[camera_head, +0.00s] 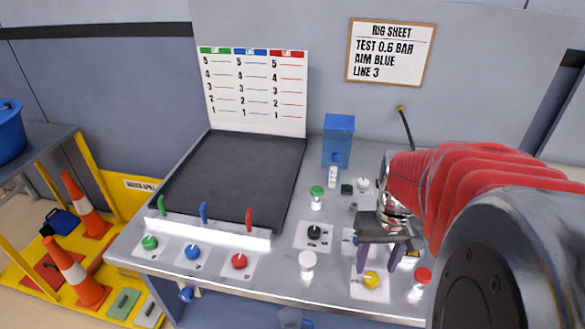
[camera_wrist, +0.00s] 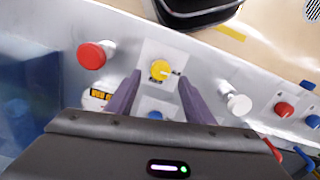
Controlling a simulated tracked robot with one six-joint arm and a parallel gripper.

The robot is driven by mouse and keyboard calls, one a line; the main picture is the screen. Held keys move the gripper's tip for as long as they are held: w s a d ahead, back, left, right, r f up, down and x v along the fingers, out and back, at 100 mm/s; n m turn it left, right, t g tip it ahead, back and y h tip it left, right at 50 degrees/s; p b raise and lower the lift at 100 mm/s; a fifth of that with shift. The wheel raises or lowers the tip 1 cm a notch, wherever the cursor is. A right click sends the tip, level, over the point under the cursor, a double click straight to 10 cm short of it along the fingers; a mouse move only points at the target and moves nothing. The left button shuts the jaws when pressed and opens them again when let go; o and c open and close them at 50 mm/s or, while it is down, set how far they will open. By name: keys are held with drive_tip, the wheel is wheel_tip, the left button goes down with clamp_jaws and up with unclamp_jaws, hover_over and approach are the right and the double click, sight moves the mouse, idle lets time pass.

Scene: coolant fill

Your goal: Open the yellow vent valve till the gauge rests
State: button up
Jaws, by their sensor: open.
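The yellow valve knob (camera_head: 371,280) sits on a white plate near the front edge of the bench. In the wrist view the yellow knob (camera_wrist: 160,70) has a pale pointer toward the right. My gripper (camera_head: 379,266) is open and points down over the knob. In the wrist view my gripper's two purple fingers (camera_wrist: 159,78) stand either side of the knob, with visible gaps. A round white piece with a black and yellow readout (camera_wrist: 97,97), perhaps the gauge, is partly hidden by my gripper; I cannot read it.
A red button (camera_head: 423,275) is right of the yellow knob and a white knob (camera_head: 307,260) left. A black knob (camera_head: 314,232) is behind. Green, blue and red levers (camera_head: 203,212) line the left front. A blue tank (camera_head: 338,140) stands at the back.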

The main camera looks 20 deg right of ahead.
sight(372, 277)
drive_tip(key=shift+f, duration=2.3)
drive_tip(key=shift+c, duration=0.6)
drive_tip(key=c, duration=0.9)
